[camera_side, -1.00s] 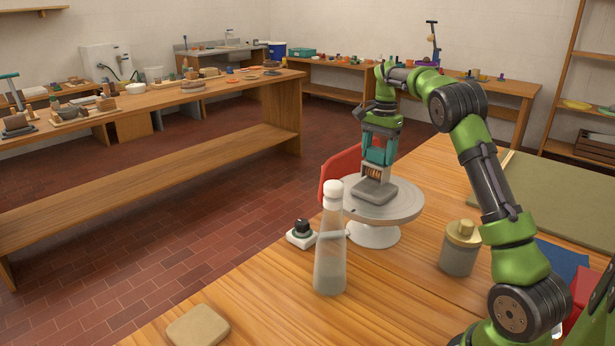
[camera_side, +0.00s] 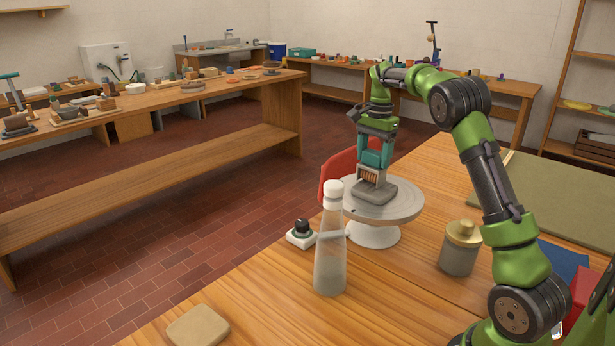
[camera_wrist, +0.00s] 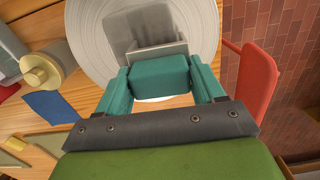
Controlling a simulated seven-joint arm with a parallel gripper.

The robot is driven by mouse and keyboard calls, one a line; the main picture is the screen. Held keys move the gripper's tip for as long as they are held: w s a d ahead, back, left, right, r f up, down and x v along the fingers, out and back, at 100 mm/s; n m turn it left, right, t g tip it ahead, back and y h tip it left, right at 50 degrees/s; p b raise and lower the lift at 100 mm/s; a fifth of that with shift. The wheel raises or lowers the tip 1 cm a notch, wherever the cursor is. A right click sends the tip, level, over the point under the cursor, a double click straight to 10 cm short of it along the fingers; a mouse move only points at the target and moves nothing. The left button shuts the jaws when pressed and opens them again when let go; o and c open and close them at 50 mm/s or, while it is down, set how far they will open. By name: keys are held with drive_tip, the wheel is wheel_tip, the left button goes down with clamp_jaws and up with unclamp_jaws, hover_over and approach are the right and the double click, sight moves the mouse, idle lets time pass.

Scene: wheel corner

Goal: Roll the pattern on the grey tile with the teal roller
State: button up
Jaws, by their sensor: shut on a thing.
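The grey tile (camera_side: 383,191) lies flat on the round pale wheel head (camera_side: 408,206). In the wrist view the tile (camera_wrist: 152,22) is partly covered by the roller's grey frame. My gripper (camera_side: 375,156) is above the tile, shut on the teal roller. The roller's teal handle (camera_wrist: 160,75) shows between my fingers in the wrist view. Its ribbed brown drum (camera_side: 370,177) is low over the left part of the tile in the side view and appears to touch it. Any pattern under the drum is hidden.
A tall bottle (camera_side: 330,250) and a small white box with a black knob (camera_side: 301,231) stand near the wheel. A lidded jar (camera_side: 460,250) is to its right. The front tabletop is mostly clear.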

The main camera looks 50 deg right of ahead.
drive_tip(key=shift+a, duration=0.1)
idle(0.3)
drive_tip(key=shift+a, duration=0.95)
drive_tip(key=shift+a, duration=0.85)
drive_tip(key=shift+r, duration=0.1)
drive_tip(key=shift+r, duration=0.9)
